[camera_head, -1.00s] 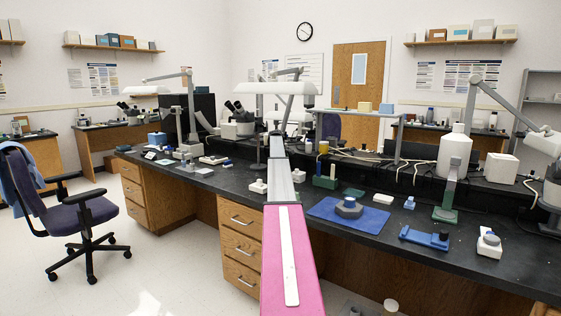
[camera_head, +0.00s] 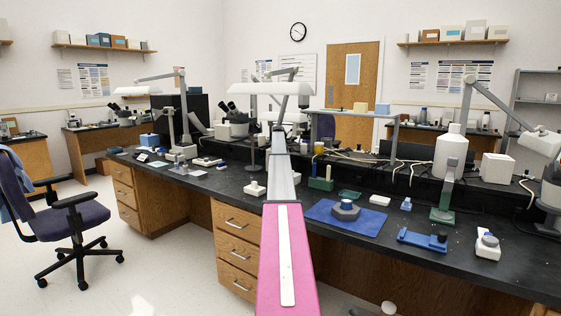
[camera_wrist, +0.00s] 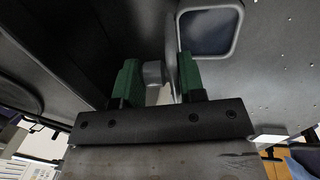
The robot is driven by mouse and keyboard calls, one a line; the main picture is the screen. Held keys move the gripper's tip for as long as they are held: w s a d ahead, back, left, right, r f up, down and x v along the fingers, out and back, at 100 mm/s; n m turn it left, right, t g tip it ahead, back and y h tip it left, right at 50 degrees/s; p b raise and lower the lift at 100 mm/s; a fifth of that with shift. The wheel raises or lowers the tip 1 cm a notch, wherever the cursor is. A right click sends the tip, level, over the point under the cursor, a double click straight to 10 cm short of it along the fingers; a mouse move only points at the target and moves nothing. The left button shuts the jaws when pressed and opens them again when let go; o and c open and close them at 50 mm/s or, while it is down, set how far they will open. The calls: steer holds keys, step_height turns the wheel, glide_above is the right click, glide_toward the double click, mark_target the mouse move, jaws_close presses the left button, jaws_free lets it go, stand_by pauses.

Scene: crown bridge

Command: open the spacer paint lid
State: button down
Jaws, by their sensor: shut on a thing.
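My gripper (camera_wrist: 158,80) shows in the wrist view with its two green finger pads. It is shut on a small pale grey, round piece (camera_wrist: 153,72). A thin grey edge stands between this piece and the right pad. I cannot tell whether the held piece is the spacer paint lid. In the head view, my arm stretches forward over the bench and hides the gripper. A small blue-and-white item (camera_head: 406,204) and a white item with a blue-grey top (camera_head: 487,245) stand on the bench, and I cannot tell whether either is the spacer paint.
The black bench (camera_head: 455,265) carries a blue mat (camera_head: 372,225) with a grey item (camera_head: 345,211) on it. A blue holder (camera_head: 422,240) and a white bottle (camera_head: 450,160) stand to the right. An office chair (camera_head: 80,220) stands on the open floor at left.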

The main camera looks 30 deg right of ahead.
steer(key=c, duration=0.9)
jaws_free()
steer(key=shift+w+d+r, duration=0.1)
steer(key=shift+d+r, duration=0.05)
steer(key=shift+d, duration=0.15)
steer(key=shift+a, duration=0.1)
steer(key=r, duration=0.3)
steer(key=a+r, duration=0.1)
steer(key=r, duration=0.6)
steer(key=shift+s+a+r, duration=0.25)
steer(key=shift+s+a, duration=0.1)
steer(key=shift+s, duration=0.05)
